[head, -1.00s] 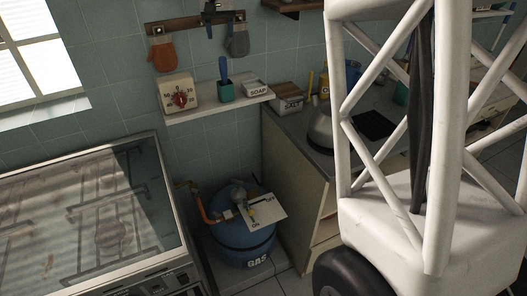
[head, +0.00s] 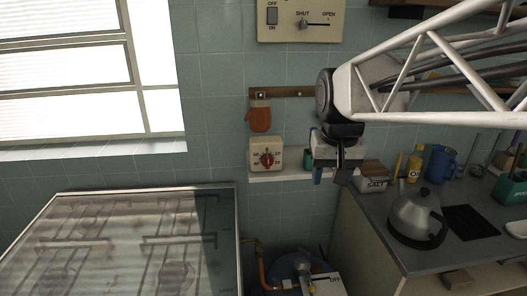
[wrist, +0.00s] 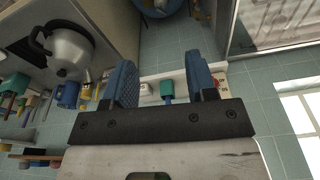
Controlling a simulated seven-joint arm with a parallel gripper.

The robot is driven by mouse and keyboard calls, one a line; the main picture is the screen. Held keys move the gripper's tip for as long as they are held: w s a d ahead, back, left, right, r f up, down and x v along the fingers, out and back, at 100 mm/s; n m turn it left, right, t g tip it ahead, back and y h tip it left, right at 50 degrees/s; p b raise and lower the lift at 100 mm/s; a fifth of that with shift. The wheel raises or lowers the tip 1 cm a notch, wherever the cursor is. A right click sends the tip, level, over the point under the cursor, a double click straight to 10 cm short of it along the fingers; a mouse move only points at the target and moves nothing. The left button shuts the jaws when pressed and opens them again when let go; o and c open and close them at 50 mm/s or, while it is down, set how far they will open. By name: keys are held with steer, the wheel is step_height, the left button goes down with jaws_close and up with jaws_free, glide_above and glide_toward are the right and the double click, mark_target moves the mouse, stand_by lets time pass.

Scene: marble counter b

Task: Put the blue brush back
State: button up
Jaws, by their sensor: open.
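The blue brush (wrist: 168,99) shows in the wrist view as a short blue handle at the teal cup (wrist: 167,87), between my fingers in the picture. The cup stands on the white wall shelf (head: 270,178). In the head view the teal cup (head: 308,154) is mostly hidden behind my gripper (head: 330,178), and I cannot clearly make out the brush there. My gripper, with its two blue fingers (wrist: 160,68) in the wrist view, is open with nothing held. It hangs in front of the shelf; its distance from the brush is hard to judge.
A kitchen timer (head: 266,156) is left of the cup on the shelf. An orange mitt (head: 260,117) hangs on the wooden rail (head: 290,92) above. A salt box (head: 373,178) and a kettle (head: 417,215) stand on the right counter. The stove (head: 120,240) is at left.

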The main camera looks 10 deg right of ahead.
steer(key=s+f, duration=0.4)
steer(key=s, duration=0.3)
steer(key=s+a+f+n, duration=0.1)
steer(key=s+f, duration=0.3)
steer(key=s, duration=0.3)
steer(key=shift+s+a+t, duration=0.2)
steer(key=shift+s+t, duration=0.1)
steer(key=shift+t, duration=0.1)
